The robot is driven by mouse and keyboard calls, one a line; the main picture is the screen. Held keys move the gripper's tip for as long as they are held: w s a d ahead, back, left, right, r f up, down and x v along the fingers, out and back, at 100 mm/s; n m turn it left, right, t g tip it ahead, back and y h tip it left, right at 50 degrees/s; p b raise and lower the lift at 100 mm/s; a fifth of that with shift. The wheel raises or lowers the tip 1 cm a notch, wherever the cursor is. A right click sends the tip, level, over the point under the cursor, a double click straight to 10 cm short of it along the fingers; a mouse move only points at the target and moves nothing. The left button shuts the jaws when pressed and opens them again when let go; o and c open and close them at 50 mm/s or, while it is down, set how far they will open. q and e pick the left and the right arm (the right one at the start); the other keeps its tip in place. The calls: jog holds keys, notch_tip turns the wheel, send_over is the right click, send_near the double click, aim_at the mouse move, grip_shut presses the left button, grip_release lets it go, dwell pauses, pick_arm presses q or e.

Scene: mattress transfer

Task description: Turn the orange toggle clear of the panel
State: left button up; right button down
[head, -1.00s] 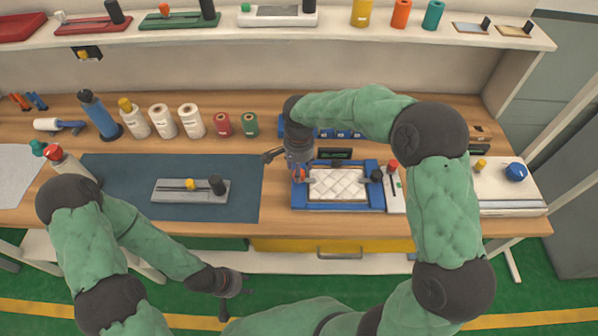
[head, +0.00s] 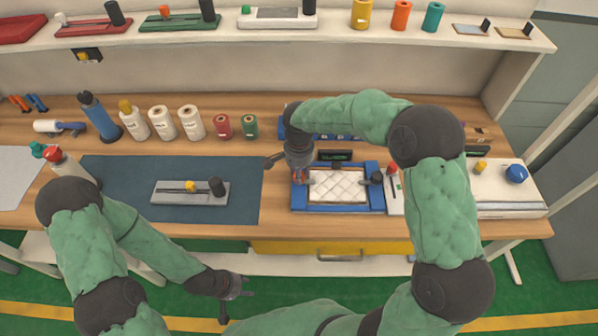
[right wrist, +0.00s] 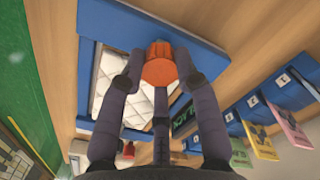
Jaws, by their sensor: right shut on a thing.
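The orange toggle (head: 299,177) sits on the left side of a blue frame (head: 340,208) that holds a white quilted panel (head: 336,184). In the right wrist view the toggle (right wrist: 158,70) shows its round orange end between the fingertips, at the edge of the quilted panel (right wrist: 112,80). My right gripper (head: 299,168) comes down from above and is shut on the toggle. I cannot tell whether the toggle still overlaps the panel. My left gripper (head: 238,300) is open and empty, in front of the table and away from the frame.
A dark toggle (head: 376,178) sits on the frame's right side. A white board with a red knob (head: 393,166) stands close on the right. A small dark display (head: 334,154) is behind the frame. The blue mat (head: 125,190) on the left carries a grey fixture (head: 190,197).

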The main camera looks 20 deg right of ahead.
jog(key=n+p, duration=0.1)
jog(key=n, duration=0.3)
jog(key=shift+r+p, duration=0.1)
jog(key=shift+p, duration=0.25)
jog(key=n+p, duration=0.2)
jog(key=n, duration=0.3)
jog(key=n+p, duration=0.1)
jog(key=n, duration=0.3)
jog(key=shift+n+p, duration=0.4)
jog(key=shift+w+n+p, duration=0.1)
jog(key=shift+n+p, duration=0.55)
jog(key=shift+n, duration=1.25)
jog(key=c, duration=0.9)
grip_release()
